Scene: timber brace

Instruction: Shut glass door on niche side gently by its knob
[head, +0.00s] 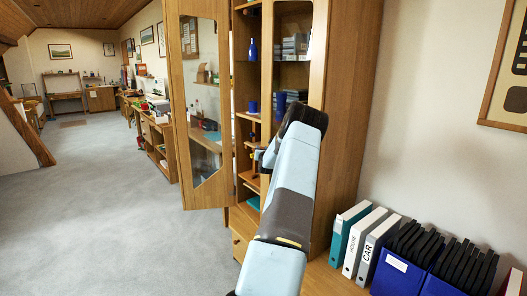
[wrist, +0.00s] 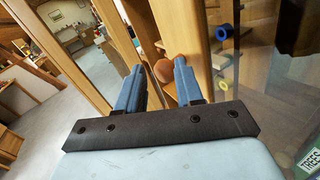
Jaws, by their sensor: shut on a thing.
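The wooden cabinet (head: 345,110) has two glass doors. The left glass door (head: 175,100) stands swung wide open in the head view. The right glass door (head: 318,60) is partly behind my arm, and I cannot tell exactly how far ajar it is. My gripper (head: 259,158) is at that door's left edge. In the wrist view, my gripper (wrist: 157,68) has its two blue fingers on either side of a small brown round knob (wrist: 163,71) and is shut on it. The knob is hidden in the head view.
Shelves hold a blue bottle (head: 252,49), a blue cup (head: 252,106) and boxes. White and teal binders (head: 352,240) and a blue file box (head: 395,270) stand low at the right. The carpet at left is clear.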

